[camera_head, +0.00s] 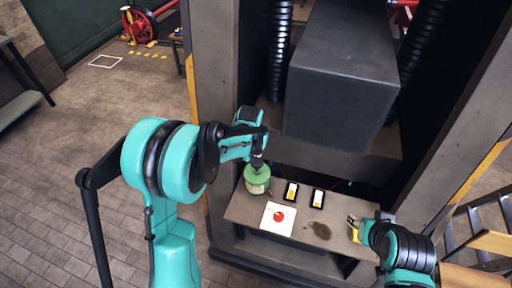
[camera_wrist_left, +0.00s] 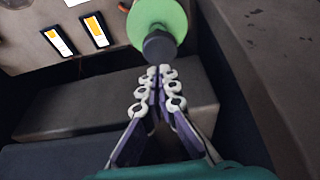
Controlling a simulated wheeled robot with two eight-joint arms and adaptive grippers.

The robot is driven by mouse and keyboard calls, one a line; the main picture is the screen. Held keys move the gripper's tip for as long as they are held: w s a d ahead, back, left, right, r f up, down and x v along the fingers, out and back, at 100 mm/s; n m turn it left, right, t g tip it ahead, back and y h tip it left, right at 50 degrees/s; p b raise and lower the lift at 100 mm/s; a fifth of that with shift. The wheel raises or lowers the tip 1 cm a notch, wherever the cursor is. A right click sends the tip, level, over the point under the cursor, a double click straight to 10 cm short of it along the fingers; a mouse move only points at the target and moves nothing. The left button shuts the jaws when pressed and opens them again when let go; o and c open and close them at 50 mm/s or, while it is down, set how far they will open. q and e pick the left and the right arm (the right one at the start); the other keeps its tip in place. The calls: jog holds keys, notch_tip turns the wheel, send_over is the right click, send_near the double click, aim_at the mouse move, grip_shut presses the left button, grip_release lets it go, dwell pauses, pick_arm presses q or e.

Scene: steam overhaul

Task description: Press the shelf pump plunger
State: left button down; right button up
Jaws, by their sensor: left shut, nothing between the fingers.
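The pump is a green round container (camera_head: 257,182) with a pale label, standing at the left end of the shelf (camera_head: 240,212). In the left wrist view its green top (camera_wrist_left: 176,16) shows with a dark plunger knob (camera_wrist_left: 158,47) in the middle. My left gripper (camera_head: 258,163) is over the pump's top and hides the plunger in the head view. Its fingers (camera_wrist_left: 160,70) are shut and empty, with the tips right at the knob in the wrist view. I cannot tell whether they touch. My right gripper (camera_head: 354,224) is at the shelf's right end beside something yellow; its jaw state is unclear.
Two black-framed cards with white and orange faces (camera_head: 291,192) (camera_head: 317,199) lie right of the pump. A big dark block (camera_head: 342,85) overhangs behind the shelf.

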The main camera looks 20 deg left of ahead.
aim_at(257, 163)
pick_arm(q)
jog(key=shift+f, duration=2.1)
notch_tip(257, 163, down, 4)
jog(key=b, duration=0.3)
jog(key=shift+r+b, duration=0.1)
jog(key=shift+b, duration=0.3)
jog(key=shift+s+r, duration=0.1)
jog(key=shift+r, duration=0.05)
jog(key=shift+r+p, duration=0.4)
notch_tip(257, 163, up, 3)
jog(key=shift+r+p, duration=0.1)
jog(key=shift+p, duration=0.95)
jog(key=p+v, duration=0.1)
jog(key=v, duration=0.9)
